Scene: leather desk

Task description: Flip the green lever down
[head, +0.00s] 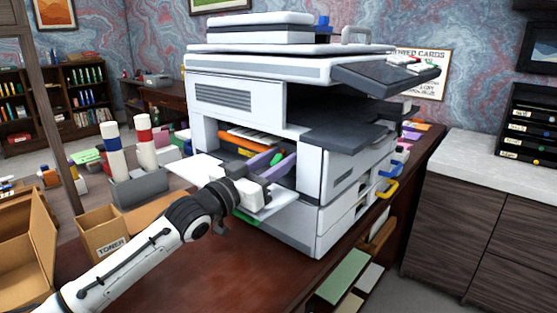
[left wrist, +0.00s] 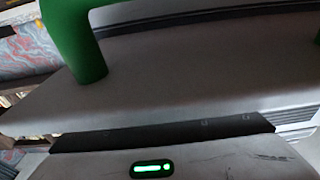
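The copier (head: 250,100) stands on the desk with its front opening exposed. A small green piece (head: 277,158), which looks like the green lever, shows inside the opening beside lilac parts (head: 262,161). In the left wrist view a large green lever (left wrist: 78,40) stands close at the upper left, with its lower end in front of a pale grey surface. My left gripper (head: 275,176) reaches into the front of the opening, close to the lilac parts. Its fingertips are not clear in either view, and I cannot tell whether it touches the lever. My right gripper is not in view.
An orange bar (head: 248,139) lies across the opening above my gripper. A white open panel (head: 196,169) is to its left. A toner box (head: 104,234) and a grey holder (head: 143,187) with bottles stand left of the copier. The front desk top (head: 215,285) is clear.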

